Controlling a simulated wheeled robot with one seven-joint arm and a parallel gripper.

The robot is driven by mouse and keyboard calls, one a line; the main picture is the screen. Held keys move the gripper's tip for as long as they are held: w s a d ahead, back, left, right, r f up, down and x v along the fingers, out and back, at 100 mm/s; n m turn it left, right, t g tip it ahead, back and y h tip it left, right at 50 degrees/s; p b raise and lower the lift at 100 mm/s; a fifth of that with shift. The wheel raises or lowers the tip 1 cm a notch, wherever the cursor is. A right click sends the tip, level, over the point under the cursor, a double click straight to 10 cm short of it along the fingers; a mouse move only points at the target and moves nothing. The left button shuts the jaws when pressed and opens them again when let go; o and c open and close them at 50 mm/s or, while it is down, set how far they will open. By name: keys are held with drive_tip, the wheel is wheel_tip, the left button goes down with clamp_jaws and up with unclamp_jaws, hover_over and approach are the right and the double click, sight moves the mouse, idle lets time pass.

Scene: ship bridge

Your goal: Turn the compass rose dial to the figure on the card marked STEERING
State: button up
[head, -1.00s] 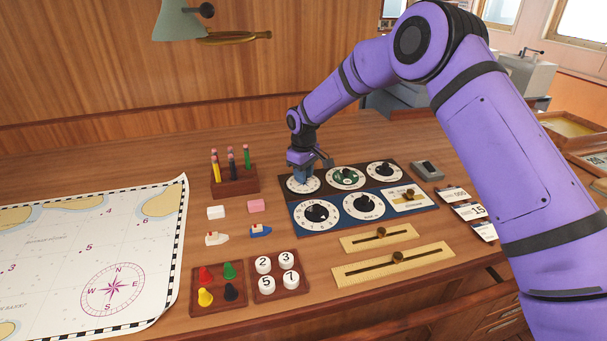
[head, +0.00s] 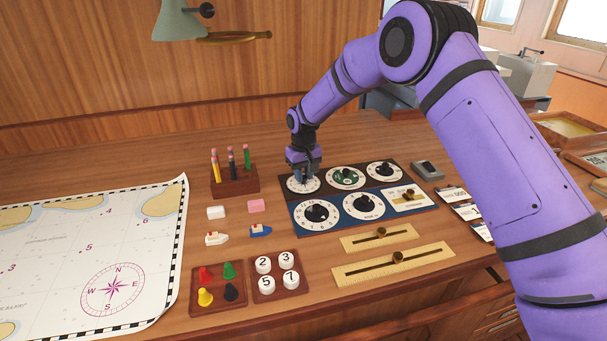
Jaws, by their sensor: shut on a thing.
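A panel of dials (head: 347,212) lies on the desk, with several round white dials and a slider. My gripper (head: 304,178) points down over the back-left dial (head: 292,187) and is shut on its knob, which the fingers hide. Most of that dial's middle is covered, and its figures are too small to read. Cards (head: 466,211) lie in a row at the desk's right, partly behind my arm; their words cannot be read from here. Which dial is the compass rose dial cannot be told for sure.
A pencil block (head: 234,182) stands left of the panel. Erasers, small boats, a tray of coloured pegs (head: 217,288) and a tray of numbered discs (head: 278,276) lie nearer. Brass sliders (head: 393,257) lie in front. A chart (head: 80,262) covers the left.

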sight(304, 177)
drive_tip(key=o, duration=0.9)
drive_tip(key=shift+o, duration=0.2)
drive_tip(key=shift+r, duration=0.15)
wheel_tip(304, 177, up, 11)
drive_tip(key=shift+f, duration=0.2)
drive_tip(key=shift+r, duration=0.1)
drive_tip(key=s+d+r+m+t, duration=0.1)
drive_tip(key=s+d+r, duration=0.7)
drive_tip(key=d+r, duration=0.25)
drive_tip(key=s+d+r+m+t, duration=0.1)
drive_tip(key=s+d+r+t, duration=0.1)
drive_tip(key=s+d+r, duration=0.85)
drive_tip(key=s+d+m+t, duration=0.1)
drive_tip(key=s+d, duration=0.4)
drive_tip(key=s, duration=0.8)
drive_tip(key=s+d+m+t, duration=0.1)
drive_tip(key=s+d, duration=0.5)
drive_tip(key=s, duration=0.7)
drive_tip(key=shift+s+d+r+m, duration=0.2)
drive_tip(key=shift+s+m, duration=0.2)
drive_tip(key=shift+m, duration=0.3)
